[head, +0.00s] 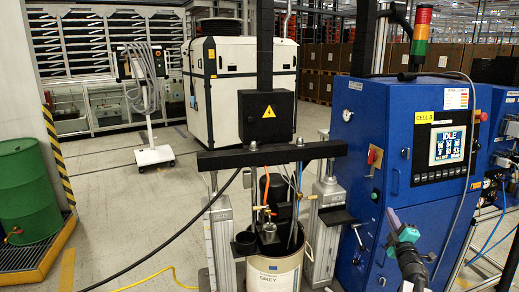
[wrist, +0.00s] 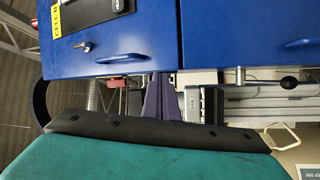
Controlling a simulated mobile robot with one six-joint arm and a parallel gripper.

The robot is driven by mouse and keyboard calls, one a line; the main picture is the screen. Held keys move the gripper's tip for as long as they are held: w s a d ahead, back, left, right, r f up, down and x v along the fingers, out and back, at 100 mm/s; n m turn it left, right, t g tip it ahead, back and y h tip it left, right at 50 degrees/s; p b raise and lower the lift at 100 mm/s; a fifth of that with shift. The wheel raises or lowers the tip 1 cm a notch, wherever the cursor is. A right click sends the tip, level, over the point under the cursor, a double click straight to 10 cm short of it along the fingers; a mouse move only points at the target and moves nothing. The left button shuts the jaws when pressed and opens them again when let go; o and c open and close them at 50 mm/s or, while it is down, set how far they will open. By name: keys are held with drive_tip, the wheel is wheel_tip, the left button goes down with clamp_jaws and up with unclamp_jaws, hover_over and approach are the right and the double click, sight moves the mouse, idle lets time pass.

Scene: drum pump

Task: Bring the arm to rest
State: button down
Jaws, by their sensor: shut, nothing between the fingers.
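My gripper (head: 391,215) shows in the head view at the lower right, in front of the blue cabinet (head: 370,130). Its purple fingers point up and to the left, and the teal wrist is just below them. In the wrist view the gripper (wrist: 162,80) has its purple fingers together with nothing between them. The blue cabinet (wrist: 120,40) fills the top of the wrist view. The fingers appear clear of it, though the exact distance is hard to tell.
The drum pump's drum (head: 273,272) stands left of my arm, between two grey posts under a black crossbar (head: 230,158). A black hose (head: 160,250) and a yellow cable (head: 150,278) cross the floor. A green drum (head: 28,190) stands at far left. The middle-left floor is open.

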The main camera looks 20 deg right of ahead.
drive_tip(key=w+a+f+g+y, duration=0.1)
drive_tip(key=w+a+f, duration=0.2)
drive_tip(key=a+f, duration=0.3)
drive_tip(key=w+a+f+m+y, duration=0.1)
drive_tip(key=w+a+f, duration=0.2)
drive_tip(key=a+f, duration=0.3)
drive_tip(key=w+a+f+g+y, duration=0.1)
drive_tip(key=w+a+f, duration=0.2)
drive_tip(key=a+f, duration=0.3)
drive_tip(key=s+a+f+m+g+y, duration=0.1)
drive_tip(key=s+a+f+g, duration=0.15)
drive_tip(key=a+f, duration=0.7)
drive_tip(key=s+a+f+m+g+y, duration=0.1)
drive_tip(key=s+a+f+m+g, duration=0.15)
drive_tip(key=a+f, duration=0.7)
drive_tip(key=s+a+f+m+g, duration=0.1)
drive_tip(key=s+a+f+g, duration=0.4)
drive_tip(key=s+f, duration=0.45)
drive_tip(key=s+a+f+m+g, duration=0.1)
drive_tip(key=s+a+f+g, duration=0.4)
drive_tip(key=s+f, duration=0.4)
drive_tip(key=s+a+r+m+g+y, duration=0.1)
drive_tip(key=s+a+m+g, duration=0.1)
drive_tip(key=s, duration=0.8)
drive_tip(key=s+a+r+m+g+y, duration=0.1)
drive_tip(key=s+g, duration=0.4)
drive_tip(key=s, duration=0.6)
drive_tip(key=shift+a+m, duration=0.55)
drive_tip(key=shift+a, duration=0.65)
drive_tip(key=shift+r, duration=0.1)
